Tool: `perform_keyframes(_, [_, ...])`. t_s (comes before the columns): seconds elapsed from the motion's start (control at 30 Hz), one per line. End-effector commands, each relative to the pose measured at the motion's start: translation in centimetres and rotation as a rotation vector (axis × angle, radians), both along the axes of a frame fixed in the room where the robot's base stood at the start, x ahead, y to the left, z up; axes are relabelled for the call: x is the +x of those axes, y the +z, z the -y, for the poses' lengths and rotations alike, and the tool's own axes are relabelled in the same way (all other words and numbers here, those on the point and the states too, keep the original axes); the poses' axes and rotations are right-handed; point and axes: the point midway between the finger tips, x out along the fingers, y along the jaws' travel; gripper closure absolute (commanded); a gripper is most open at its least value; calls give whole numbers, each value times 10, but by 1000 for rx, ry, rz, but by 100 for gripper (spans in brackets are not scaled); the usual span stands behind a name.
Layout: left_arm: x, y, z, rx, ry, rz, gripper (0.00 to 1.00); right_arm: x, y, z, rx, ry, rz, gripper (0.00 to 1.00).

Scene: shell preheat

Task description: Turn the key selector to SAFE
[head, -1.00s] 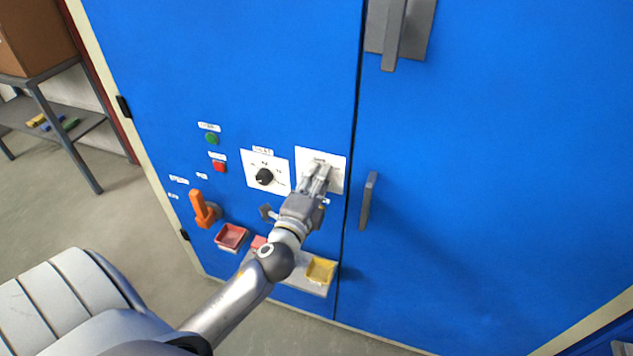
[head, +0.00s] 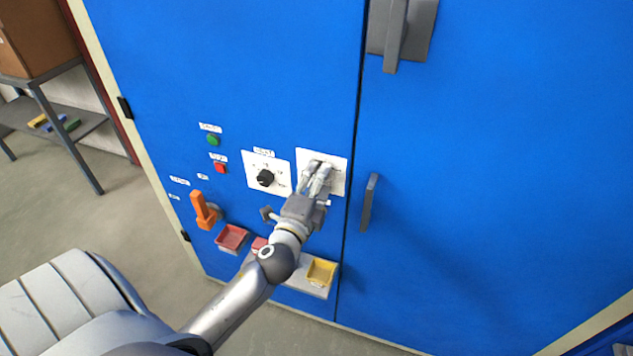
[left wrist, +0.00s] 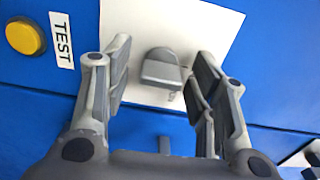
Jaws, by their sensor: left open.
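The key selector sits on a white plate (head: 337,165) on the blue cabinet, near the seam between its doors. In the head view, my left gripper (head: 316,176) is at this plate and largely covers the selector. In the left wrist view, the grey key (left wrist: 161,70) stands out from the white plate (left wrist: 200,25). My open left fingers (left wrist: 162,85) are on both sides of it, with a visible gap on each side. The SAFE mark is not readable. My right gripper is not in view.
A black rotary knob (head: 265,178) is on a second plate to the left. Green (head: 213,140) and red (head: 220,168) buttons and an orange handle (head: 203,208) are farther left. Red (head: 231,238) and yellow (head: 321,271) trays are below. A yellow button (left wrist: 25,37) is beside a TEST label.

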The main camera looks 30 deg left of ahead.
Motion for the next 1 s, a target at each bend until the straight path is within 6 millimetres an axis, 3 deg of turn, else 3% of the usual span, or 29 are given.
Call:
perform_keyframes(0.27, [-21,-1,5,0,1,-2,48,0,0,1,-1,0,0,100])
perform_keyframes(0.7, [-95,-1,22,-3,4,-3,48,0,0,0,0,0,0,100])
perform_keyframes(1.0, [-116,0,27,0,1,-1,48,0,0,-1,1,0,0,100])
